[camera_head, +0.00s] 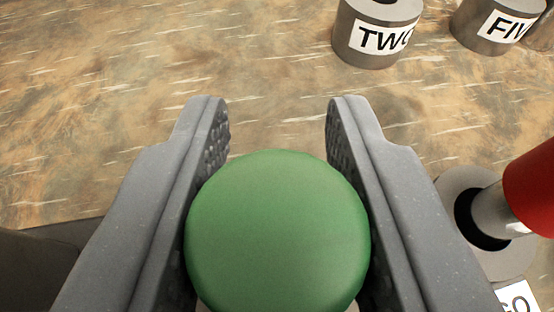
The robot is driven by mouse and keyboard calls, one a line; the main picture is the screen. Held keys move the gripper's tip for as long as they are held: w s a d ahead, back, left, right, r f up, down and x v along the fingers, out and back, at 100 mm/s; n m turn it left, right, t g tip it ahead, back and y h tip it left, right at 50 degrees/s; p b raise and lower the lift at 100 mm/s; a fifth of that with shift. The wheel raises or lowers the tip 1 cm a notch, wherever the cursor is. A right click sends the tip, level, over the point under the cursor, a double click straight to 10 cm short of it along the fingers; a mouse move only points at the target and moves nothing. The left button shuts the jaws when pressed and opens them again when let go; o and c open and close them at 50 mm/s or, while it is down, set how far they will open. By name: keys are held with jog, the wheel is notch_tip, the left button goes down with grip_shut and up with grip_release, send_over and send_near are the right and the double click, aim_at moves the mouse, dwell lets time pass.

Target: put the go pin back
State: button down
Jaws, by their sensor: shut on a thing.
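My gripper (278,125) is shut on a green round-topped thing (278,232), seen from above between the two grey fingers. Its lower part is hidden, so I cannot tell whether it is the go pin. At the right edge a grey round holder (462,190) with a dark hole carries a white label (516,298), cut off by the frame, on which "GO" seems to show. A pin with a red head (530,190) and a grey metal shaft (493,212) shows at this holder. I cannot tell whether its shaft is in the hole or above it.
A grey cylindrical holder labelled TWO (372,50) stands at the upper right, with a dark opening on top. Another holder with a label starting FIV (487,28) is in the top right corner. The brown mottled table (150,80) is bare at the upper left and ahead.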

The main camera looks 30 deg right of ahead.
jog(key=shift+f, duration=0.1)
jog(key=c, duration=1.1)
grip_release()
jog(key=p+v, duration=0.1)
jog(key=v, duration=0.6)
jog(key=shift+s+a, duration=0.15)
jog(key=shift+s, duration=0.1)
